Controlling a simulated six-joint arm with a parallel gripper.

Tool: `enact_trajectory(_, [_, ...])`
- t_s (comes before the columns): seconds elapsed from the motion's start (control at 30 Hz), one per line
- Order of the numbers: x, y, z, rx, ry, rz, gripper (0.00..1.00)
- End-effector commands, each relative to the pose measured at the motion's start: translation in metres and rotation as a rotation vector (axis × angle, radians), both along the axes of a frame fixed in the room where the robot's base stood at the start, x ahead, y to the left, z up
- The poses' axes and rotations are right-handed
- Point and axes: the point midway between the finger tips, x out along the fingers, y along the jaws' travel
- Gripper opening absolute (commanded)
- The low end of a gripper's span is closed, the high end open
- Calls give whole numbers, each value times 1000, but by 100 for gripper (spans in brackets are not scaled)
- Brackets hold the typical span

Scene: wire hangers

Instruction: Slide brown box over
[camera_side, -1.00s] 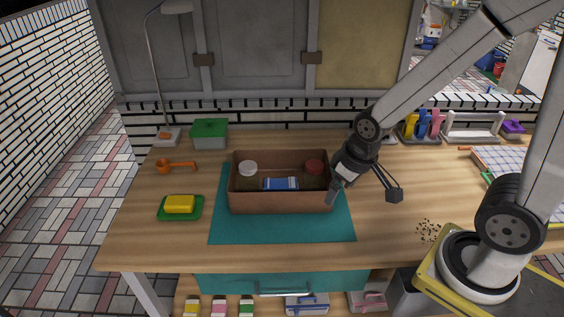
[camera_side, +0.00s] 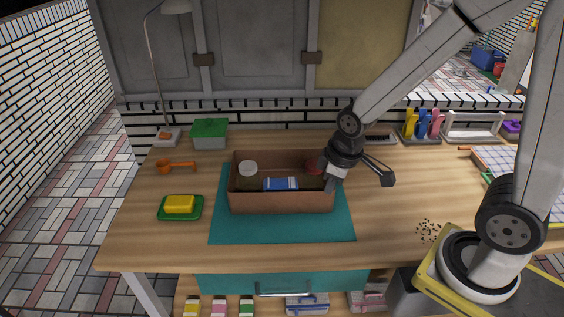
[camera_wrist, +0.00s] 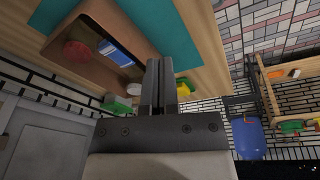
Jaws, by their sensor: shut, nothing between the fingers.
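The brown box (camera_side: 280,201) is open-topped and sits on a teal mat (camera_side: 282,229) in the middle of the wooden table. Inside it are a white-lidded item, a blue item (camera_side: 281,184) and a red-lidded item (camera_side: 313,168). My gripper (camera_side: 331,180) is at the box's right end, close to its rim; I cannot tell whether it touches. The wrist view shows the fingers (camera_wrist: 167,65) together and empty, with the box (camera_wrist: 122,25) beyond them to the upper left. The gripper hides part of the box's right end.
A green-lidded container (camera_side: 209,133), an orange scoop (camera_side: 176,166) and a yellow block on a green tray (camera_side: 181,207) stand left of the box. A lamp (camera_side: 166,136) stands at the back left. The table right of the box is mostly clear, with dark specks (camera_side: 428,230).

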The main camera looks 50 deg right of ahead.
Motion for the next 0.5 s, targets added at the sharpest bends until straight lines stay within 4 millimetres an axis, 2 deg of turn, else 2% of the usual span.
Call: enact_trajectory(0.5, [50,10,-19,-115,69,743,0])
